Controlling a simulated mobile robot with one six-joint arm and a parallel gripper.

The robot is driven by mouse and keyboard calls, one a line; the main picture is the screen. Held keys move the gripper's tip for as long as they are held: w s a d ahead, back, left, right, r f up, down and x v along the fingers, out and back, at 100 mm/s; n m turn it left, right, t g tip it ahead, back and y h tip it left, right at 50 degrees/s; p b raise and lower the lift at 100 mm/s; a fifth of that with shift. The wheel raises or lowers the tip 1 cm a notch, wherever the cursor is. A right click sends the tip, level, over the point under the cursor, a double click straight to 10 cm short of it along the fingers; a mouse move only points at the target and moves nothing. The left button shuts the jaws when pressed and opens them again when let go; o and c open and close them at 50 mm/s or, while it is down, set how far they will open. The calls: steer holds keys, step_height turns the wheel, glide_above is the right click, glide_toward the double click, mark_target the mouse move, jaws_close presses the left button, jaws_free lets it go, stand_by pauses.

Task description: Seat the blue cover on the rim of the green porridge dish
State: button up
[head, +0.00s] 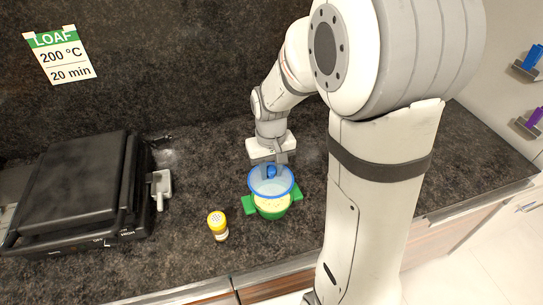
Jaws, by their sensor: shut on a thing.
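The green porridge dish (272,210) stands on the dark counter, with a green handle on its left and right sides and pale contents inside. The blue cover (258,188), a see-through disc with a blue rim and a blue knob, is over the dish, shifted toward its back. Pale contents and the dish's front wall show below the cover's front edge. I cannot tell whether the cover touches the rim. My gripper (272,165) is above the cover, shut on its knob. The fingertips are partly hidden.
A yellow-capped jar (217,225) stands left of the dish, near the counter's front edge. A black contact grill (75,190) stands at the far left. The dark counter (460,165) is clear to the right, beyond my arm. A dark wall is behind.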

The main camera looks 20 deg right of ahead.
mark_target(272, 177)
steer(key=shift+s, duration=0.1)
steer(key=shift+d+r, duration=0.1)
steer(key=shift+d, duration=0.1)
steer(key=shift+s+f+b, duration=0.1)
steer(key=shift+f+b, duration=0.45)
steer(key=shift+f, duration=0.05)
steer(key=shift+f+b, duration=1.6)
steer(key=shift+f, duration=0.4)
steer(key=shift+f+b, duration=0.85)
steer(key=shift+b, duration=0.05)
steer(key=o, duration=1.1)
steer(key=shift+c, duration=0.2)
steer(key=shift+r, duration=0.15)
